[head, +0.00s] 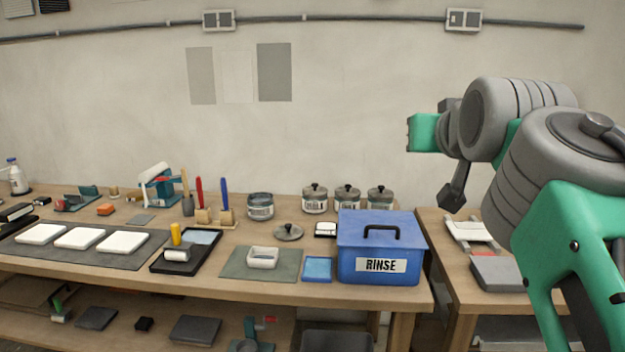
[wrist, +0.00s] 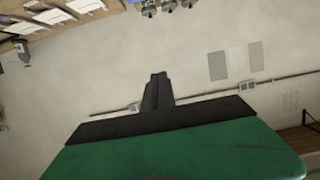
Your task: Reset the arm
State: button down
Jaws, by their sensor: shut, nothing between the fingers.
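My arm is folded up at the right of the head view, grey and green, raised above the right-hand end of the workbench. My gripper (head: 455,190) hangs dark below the wrist in the head view, in front of the wall and clear of everything on the bench. In the wrist view my gripper (wrist: 157,84) shows its dark fingers together, shut and empty, with the wall behind them. The wrist view is upside down, with the bench at its top.
The wooden workbench (head: 345,295) carries a blue box marked RINSE (head: 350,265), lidded jars (head: 315,200), white tiles (head: 80,238) and a black tray (head: 160,265). A second table (head: 462,290) stands right, holding a grey block (head: 496,272). The wall (head: 360,100) is bare near my arm.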

notch_tip(320, 180, down, 12)
jog(key=a+r+g+p, duration=0.1)
jog(key=g+p, duration=0.1)
jog(key=g, duration=0.1)
jog(key=s+a+f+g+p, duration=0.1)
jog(key=s+f+g, duration=0.1)
jog(key=s+f, duration=0.3)
jog(key=s+a+f+g+p, duration=0.1)
jog(key=s+f, duration=0.4)
jog(key=f, duration=0.8)
jog(key=s+f+n+g+y+p, duration=0.1)
jog(key=s+f+g+p, duration=0.1)
jog(key=s+f+g, duration=0.3)
notch_tip(320, 180, down, 4)
jog(key=shift+s+a+f+p, duration=0.3)
jog(key=shift+s+a, duration=0.1)
jog(key=shift+s, duration=0.2)
